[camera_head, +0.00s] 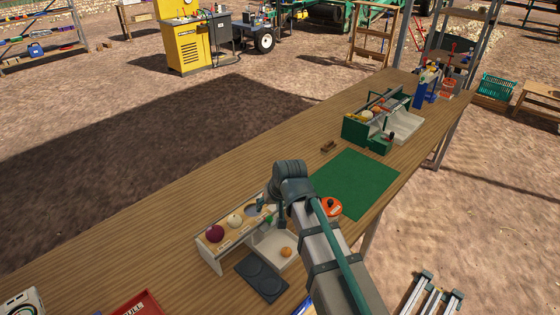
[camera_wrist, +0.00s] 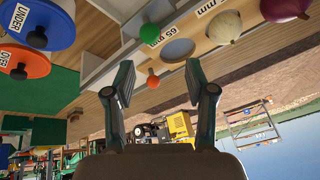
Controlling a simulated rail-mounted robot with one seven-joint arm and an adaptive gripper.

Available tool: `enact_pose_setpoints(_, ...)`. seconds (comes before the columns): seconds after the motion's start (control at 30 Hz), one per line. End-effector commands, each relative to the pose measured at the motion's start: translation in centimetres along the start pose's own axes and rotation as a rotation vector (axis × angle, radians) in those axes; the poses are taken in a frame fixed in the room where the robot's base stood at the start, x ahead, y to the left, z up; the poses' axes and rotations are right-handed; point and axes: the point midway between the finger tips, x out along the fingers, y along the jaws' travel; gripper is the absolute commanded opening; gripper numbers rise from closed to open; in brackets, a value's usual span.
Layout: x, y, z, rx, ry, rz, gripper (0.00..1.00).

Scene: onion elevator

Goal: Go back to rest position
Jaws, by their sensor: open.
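My gripper (camera_head: 268,208) is over the wooden onion sizing rack (camera_head: 208,256) on the long workbench; its jaws (camera_wrist: 157,80) are open and nothing is between them in the wrist view. A purple onion (camera_head: 215,233) and a white onion (camera_head: 235,220) sit in the rack's top, beside an empty round hole (camera_wrist: 178,50). My arm hides part of the rack.
An orange round lid (camera_head: 331,206) and a green mat (camera_head: 358,182) lie right of my arm. A dark two-ring plate (camera_head: 262,276) is in front of the rack. A green crate (camera_head: 356,132) with produce stands farther along.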

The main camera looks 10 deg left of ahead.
Motion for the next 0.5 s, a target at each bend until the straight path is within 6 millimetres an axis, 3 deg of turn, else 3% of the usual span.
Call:
enact_pose_setpoints(0.13, 0.5, 1.7, -0.3, 0.026, 0.005, 0.005, 0.55)
enact_pose_setpoints(0.23, 1.1, 4.8, -0.7, 0.074, 0.015, 0.011, 0.55)
enact_pose_setpoints(0.37, 2.2, 11.1, -1.1, 0.168, 0.039, 0.026, 0.55)
enact_pose_setpoints(0.5, 3.1, 19.0, -1.0, 0.285, 0.072, 0.043, 0.55)
